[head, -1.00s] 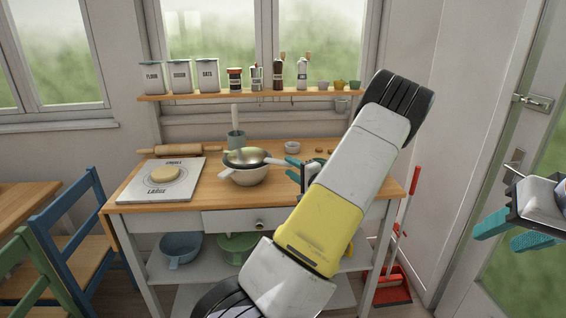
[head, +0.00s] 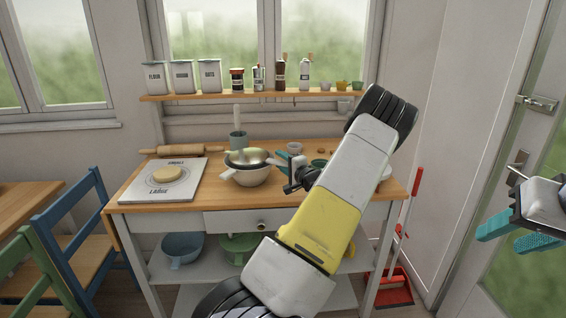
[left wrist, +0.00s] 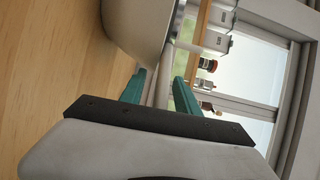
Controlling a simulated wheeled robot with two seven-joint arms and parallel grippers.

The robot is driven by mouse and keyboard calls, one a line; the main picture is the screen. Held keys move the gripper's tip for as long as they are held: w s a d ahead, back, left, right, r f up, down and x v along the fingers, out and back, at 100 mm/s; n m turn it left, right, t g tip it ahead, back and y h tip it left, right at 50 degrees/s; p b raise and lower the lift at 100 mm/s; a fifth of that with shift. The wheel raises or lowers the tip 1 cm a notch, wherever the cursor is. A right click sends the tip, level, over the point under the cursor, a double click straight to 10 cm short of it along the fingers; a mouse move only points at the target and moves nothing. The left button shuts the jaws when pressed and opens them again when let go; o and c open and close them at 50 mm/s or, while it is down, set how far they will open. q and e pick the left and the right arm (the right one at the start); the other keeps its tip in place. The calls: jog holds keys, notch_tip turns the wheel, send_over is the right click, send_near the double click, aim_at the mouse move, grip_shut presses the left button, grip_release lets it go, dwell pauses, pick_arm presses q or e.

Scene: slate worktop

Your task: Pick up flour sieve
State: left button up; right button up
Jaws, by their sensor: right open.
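The flour sieve (head: 246,156) is a shallow round piece resting in the top of a cream bowl (head: 250,178) on the worktop. Its handle points right, towards my left gripper (head: 281,160). That gripper's teal fingers are right beside the bowl's right side. In the left wrist view, the left gripper's fingers (left wrist: 160,88) stand apart, with a pale bar, seemingly the handle, showing between them. I cannot tell whether they touch it. The bowl (left wrist: 138,25) is close ahead there. My right gripper (head: 510,236) is open and empty at the far right, away from the worktop.
A pastry board (head: 150,190) with dough (head: 167,174) lies left, with a rolling pin (head: 180,150) behind it. A utensil crock (head: 237,141) stands behind the bowl. Small bowls (head: 295,149) sit to the right. A shelf (head: 220,96) of canisters and jars runs above. Chairs stand left.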

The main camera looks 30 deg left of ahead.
pick_arm(q)
grip_shut()
notch_tip(320, 180, up, 10)
dwell(0.6)
notch_tip(320, 180, up, 13)
dwell(1.0)
